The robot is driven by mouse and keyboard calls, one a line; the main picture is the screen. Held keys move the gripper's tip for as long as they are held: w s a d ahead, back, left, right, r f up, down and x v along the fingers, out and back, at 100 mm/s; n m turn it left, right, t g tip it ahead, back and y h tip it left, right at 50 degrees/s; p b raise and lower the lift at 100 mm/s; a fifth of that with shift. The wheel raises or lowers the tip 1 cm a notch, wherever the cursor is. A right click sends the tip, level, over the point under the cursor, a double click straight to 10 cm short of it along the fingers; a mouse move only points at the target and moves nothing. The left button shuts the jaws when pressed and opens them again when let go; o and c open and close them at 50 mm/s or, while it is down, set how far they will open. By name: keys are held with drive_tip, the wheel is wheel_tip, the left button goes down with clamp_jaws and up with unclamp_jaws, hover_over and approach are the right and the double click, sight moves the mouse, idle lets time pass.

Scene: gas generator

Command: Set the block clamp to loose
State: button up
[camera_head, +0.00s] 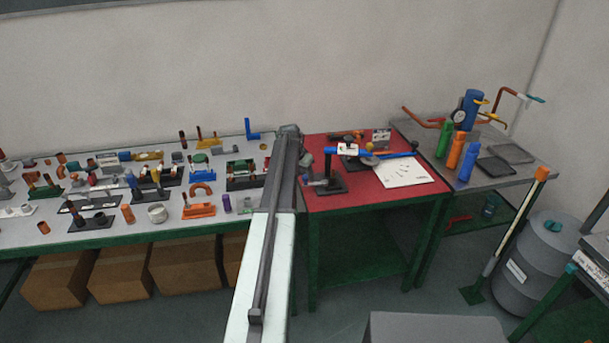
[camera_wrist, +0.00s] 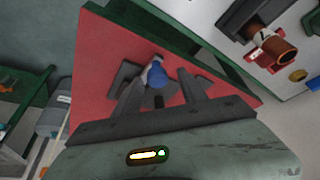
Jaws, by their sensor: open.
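On the red table top (camera_head: 365,190), a dark clamp-like device (camera_head: 330,187) stands on a black base at the front left, with a grey bar sticking out to the left. I take it for the block clamp, but its setting is too small to read. My gripper (camera_wrist: 163,82) is open above the red table in the wrist view. A blue rounded end with a grey part (camera_wrist: 158,76) shows between its fingers, above a dark base (camera_wrist: 122,76). I cannot tell whether the fingers touch it.
A white sheet (camera_head: 402,173) lies at the red table's right. The left bench (camera_head: 120,231) is crowded with small fittings. Colored cylinders (camera_head: 456,150) stand on the right grey table. A grey drum (camera_head: 535,262) stands on the floor at right.

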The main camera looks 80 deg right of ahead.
drive_tip(key=p+v, duration=0.6)
drive_tip(key=v, duration=0.1)
drive_tip(key=shift+r+p, duration=0.3)
drive_tip(key=shift+p, duration=0.1)
drive_tip(key=shift+w+a, duration=0.1)
